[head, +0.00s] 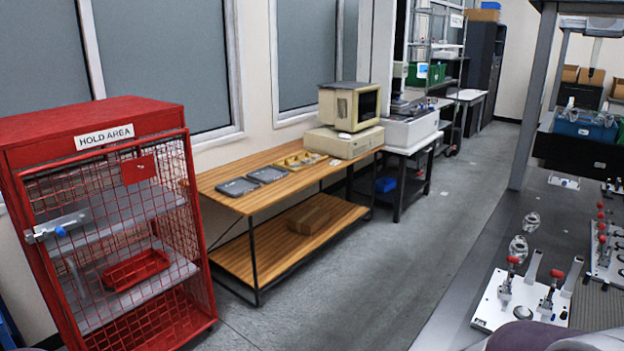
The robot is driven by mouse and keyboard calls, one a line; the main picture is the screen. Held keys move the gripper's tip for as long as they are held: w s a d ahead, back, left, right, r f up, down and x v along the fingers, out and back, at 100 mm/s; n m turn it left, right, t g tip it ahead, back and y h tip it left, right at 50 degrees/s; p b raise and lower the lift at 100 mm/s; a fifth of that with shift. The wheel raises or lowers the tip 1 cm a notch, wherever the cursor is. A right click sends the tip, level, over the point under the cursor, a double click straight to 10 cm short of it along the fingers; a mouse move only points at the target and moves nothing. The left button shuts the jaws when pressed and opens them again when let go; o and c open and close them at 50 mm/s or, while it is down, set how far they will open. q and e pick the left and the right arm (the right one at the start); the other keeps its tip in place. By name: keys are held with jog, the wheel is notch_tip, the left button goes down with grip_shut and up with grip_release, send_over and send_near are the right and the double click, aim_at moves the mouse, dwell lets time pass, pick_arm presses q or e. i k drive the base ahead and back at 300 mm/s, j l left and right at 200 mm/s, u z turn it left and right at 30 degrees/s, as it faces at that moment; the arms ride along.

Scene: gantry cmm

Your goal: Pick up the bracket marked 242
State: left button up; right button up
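No marking 242 can be read on anything in view, so I cannot tell which part is that bracket. Small shiny metal parts (518,248) lie on the grey surface at the right, beside a white fixture plate (493,309) with red-tipped clamps. They are too small to identify. Neither of my grippers shows in the head view. A rounded grey-purple shape at the bottom right edge seems to be part of my own body.
A red mesh cage (104,128) marked HOLD AREA stands at the left with a red tray (136,270) inside. A wooden bench (222,202) holds dark trays (238,187), a yellow tray (290,167) and an old computer (347,108). The grey floor (400,240) between is clear.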

aim_at(519, 249)
jog(key=i+j+u, duration=0.25)
jog(key=i+u, duration=0.25)
jog(key=i, duration=0.2)
jog(key=i+u, duration=0.45)
jog(key=i, duration=0.25)
jog(key=i+l+z, duration=0.1)
jog(key=i+z, duration=0.2)
jog(key=z, duration=0.15)
jog(key=i+z, duration=0.3)
jog(key=z, duration=0.2)
jog(key=i+j+z, duration=0.15)
jog(key=i+z, duration=0.15)
jog(key=z, duration=0.15)
jog(key=i+l+z, duration=0.25)
jog(key=z, duration=0.2)
jog(key=i+l+z, duration=0.1)
jog(key=i+z, duration=0.75)
jog(key=i+j+z, duration=0.25)
jog(key=i+z, duration=0.15)
jog(key=i+l+z, duration=0.1)
jog(key=i+z, duration=0.2)
jog(key=i, duration=0.2)
